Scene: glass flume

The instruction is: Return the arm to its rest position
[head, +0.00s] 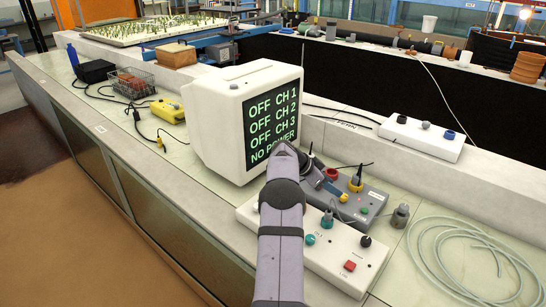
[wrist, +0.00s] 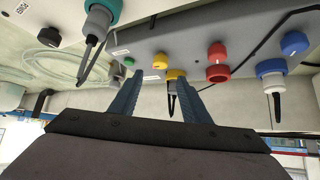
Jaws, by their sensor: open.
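My gripper (head: 328,186) is at the grey box (head: 371,205), beside the monitor, at the end of my arm. In the wrist view its two blue fingers (wrist: 160,90) are apart, with nothing clamped between them. A yellow-collared plug (wrist: 176,76) shows between and beyond the fingertips; I cannot tell whether they touch it. In the head view the yellow plug (head: 356,183) stands on the grey box just right of my gripper. Part of the grey box is hidden behind my gripper.
The monitor (head: 216,120) reads OFF for CH 1 to 3 and NO POWER. A white box (head: 325,255) with a teal plug lies in front, partly behind my arm. A coiled clear hose (head: 440,225) lies at right. Red (wrist: 218,70) and blue (wrist: 294,43) knobs stand near my fingers.

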